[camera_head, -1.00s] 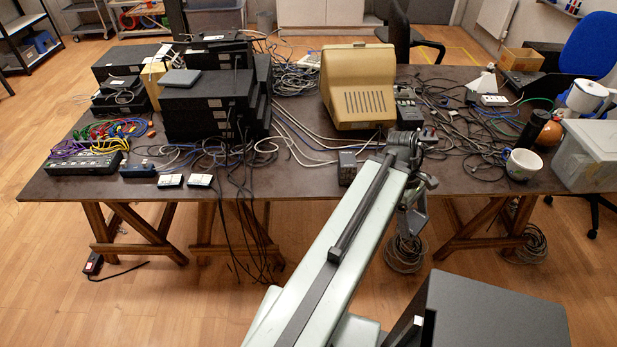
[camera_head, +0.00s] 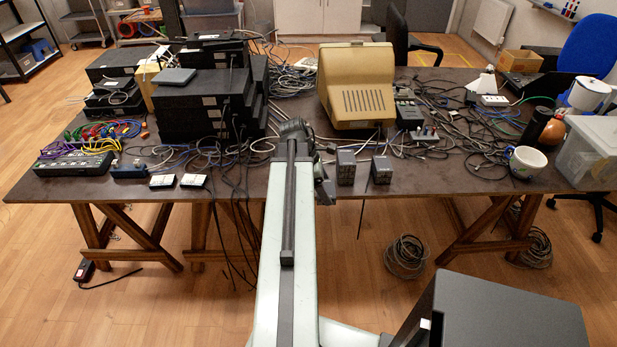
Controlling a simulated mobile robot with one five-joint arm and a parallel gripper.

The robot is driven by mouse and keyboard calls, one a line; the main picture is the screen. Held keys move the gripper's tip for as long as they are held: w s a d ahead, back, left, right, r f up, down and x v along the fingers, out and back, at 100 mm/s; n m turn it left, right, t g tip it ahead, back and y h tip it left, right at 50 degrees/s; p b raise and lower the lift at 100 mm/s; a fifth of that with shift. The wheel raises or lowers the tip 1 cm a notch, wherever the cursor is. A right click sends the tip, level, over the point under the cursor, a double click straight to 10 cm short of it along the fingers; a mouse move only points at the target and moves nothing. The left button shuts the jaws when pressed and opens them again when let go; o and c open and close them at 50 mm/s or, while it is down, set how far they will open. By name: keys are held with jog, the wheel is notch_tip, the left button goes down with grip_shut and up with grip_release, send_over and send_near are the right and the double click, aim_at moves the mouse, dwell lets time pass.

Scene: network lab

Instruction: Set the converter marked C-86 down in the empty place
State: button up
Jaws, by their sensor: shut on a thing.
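My gripper (camera_head: 324,186) hangs at the near edge of the table, mostly hidden behind my own arm. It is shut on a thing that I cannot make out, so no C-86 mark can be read. Two small dark grey boxes, likely converters, stand at the front edge just right of the gripper: a left one (camera_head: 346,168) and a right one (camera_head: 381,170), with a narrow gap between them. Their marks are too small to read. Table to the left of these boxes is partly covered by my arm. I cannot tell which spot is the empty place.
The dark table (camera_head: 460,180) carries loose cables. A beige monitor (camera_head: 357,85) stands behind the boxes. Stacked black units (camera_head: 205,105) stand left, with two small white-labelled boxes (camera_head: 163,181) (camera_head: 194,180) before them. A mug (camera_head: 526,161) and clear bin (camera_head: 590,150) stand right.

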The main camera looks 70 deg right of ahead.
jog(key=w+d, duration=0.3)
jog(key=w+d+f, duration=0.1)
jog(key=w+d, duration=0.2)
jog(key=d, duration=0.1)
jog(key=w+d+b, duration=0.1)
jog(key=w+d, duration=0.2)
jog(key=d, duration=0.1)
jog(key=shift+w+f, duration=0.2)
jog(key=shift+w, duration=0.15)
notch_tip(320, 180, down, 4)
jog(key=b, duration=0.4)
jog(key=shift+w+d, duration=0.1)
jog(key=shift+d, duration=0.05)
jog(key=shift+r, duration=0.2)
jog(key=shift+f, duration=0.15)
jog(key=o, duration=1.6)
